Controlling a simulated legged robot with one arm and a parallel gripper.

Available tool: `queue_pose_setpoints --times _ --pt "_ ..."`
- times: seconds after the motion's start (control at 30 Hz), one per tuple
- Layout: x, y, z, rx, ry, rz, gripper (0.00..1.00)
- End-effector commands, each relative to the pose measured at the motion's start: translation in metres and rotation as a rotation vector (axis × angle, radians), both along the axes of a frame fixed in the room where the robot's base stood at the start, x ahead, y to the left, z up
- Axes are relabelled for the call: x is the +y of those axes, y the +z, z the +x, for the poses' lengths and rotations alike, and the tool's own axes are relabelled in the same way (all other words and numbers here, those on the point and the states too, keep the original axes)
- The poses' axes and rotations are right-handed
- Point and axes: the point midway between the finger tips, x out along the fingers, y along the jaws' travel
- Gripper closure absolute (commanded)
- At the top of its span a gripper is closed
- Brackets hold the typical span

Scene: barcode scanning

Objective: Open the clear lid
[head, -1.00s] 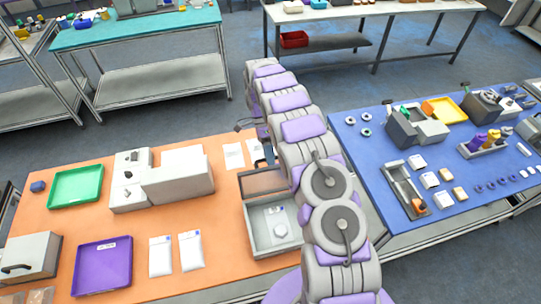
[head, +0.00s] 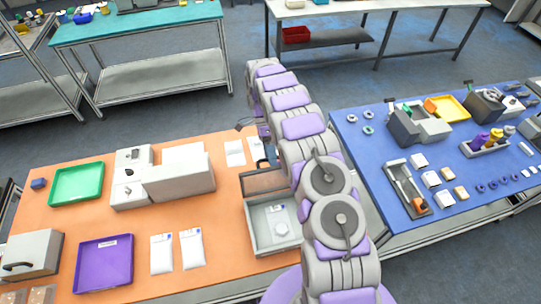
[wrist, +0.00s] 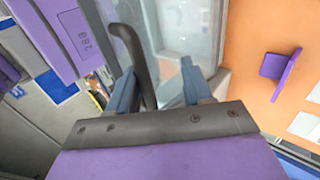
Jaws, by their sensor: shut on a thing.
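The grey box (head: 252,238) stands at the right end of the orange table, with a white item (head: 278,215) inside. Its clear lid (head: 264,181) stands raised along the box's far edge in the head view, its right part hidden by my arm. The wrist view shows a clear panel (wrist: 185,28) close ahead and a dark curved handle (wrist: 137,55). My gripper (wrist: 160,88) has its blue fingers on either side of the handle and is shut on it. The exact contact is hard to see. My arm hides the gripper in the head view.
A grey-white machine (head: 180,178), a green tray (head: 77,185), a purple tray (head: 104,264) and white packets (head: 161,253) occupy the orange table (head: 215,225). A blue table (head: 440,185) with several small parts stands to the right, across a floor gap.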

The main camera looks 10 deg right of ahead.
Motion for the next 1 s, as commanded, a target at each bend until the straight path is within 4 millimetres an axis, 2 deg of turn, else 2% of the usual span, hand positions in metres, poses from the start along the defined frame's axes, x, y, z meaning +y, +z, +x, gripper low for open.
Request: queue_pose_setpoints --times 0.77,1.0 --pt "0.0 0.006 -0.001 -0.005 0.0 -0.001 0.6" --pt "0.001 0.019 -0.001 -0.005 0.001 0.0 0.6"
